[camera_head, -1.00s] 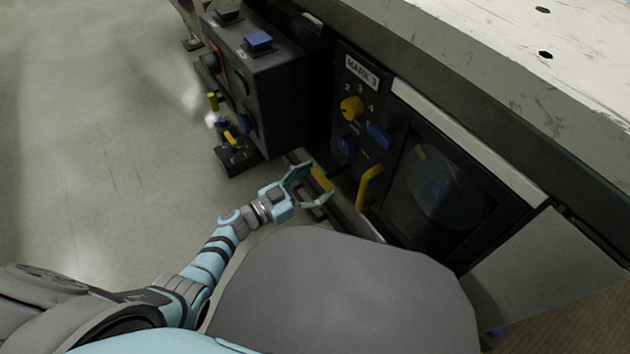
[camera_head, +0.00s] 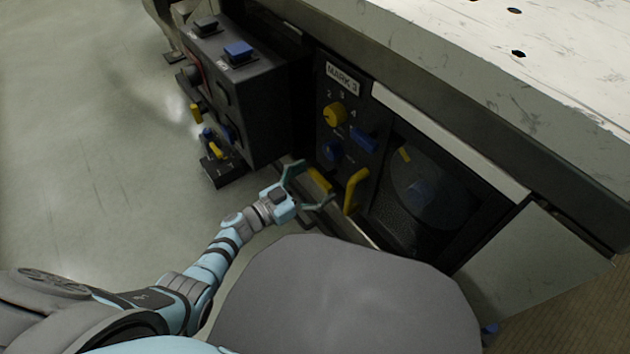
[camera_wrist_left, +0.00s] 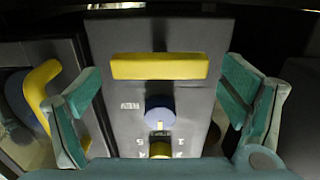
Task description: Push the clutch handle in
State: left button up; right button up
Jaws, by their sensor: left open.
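A yellow bar handle (camera_head: 319,180) sits low on the dark control panel. In the left wrist view this yellow bar (camera_wrist_left: 160,66) lies level across the upper middle of a grey panel face. My left gripper (camera_head: 314,182) is open, its green fingers spread to either side of the bar and apart from it. Nothing is held. A second, upright yellow handle (camera_head: 355,190) stands just right of the gripper; a curved yellow handle (camera_wrist_left: 38,92) shows left of the fingers in the wrist view. I cannot read a clutch label on either. My right gripper is out of view.
The panel marked MARK 3 (camera_head: 343,78) carries a yellow knob (camera_head: 335,114) and blue controls (camera_head: 364,139). A dark button box (camera_head: 262,105) stands to the left, a round window (camera_head: 425,185) to the right. A worn white top (camera_head: 480,75) overhangs the panel. Floor at left is open.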

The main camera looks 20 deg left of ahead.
pick_arm(q)
jog(key=v, duration=1.2)
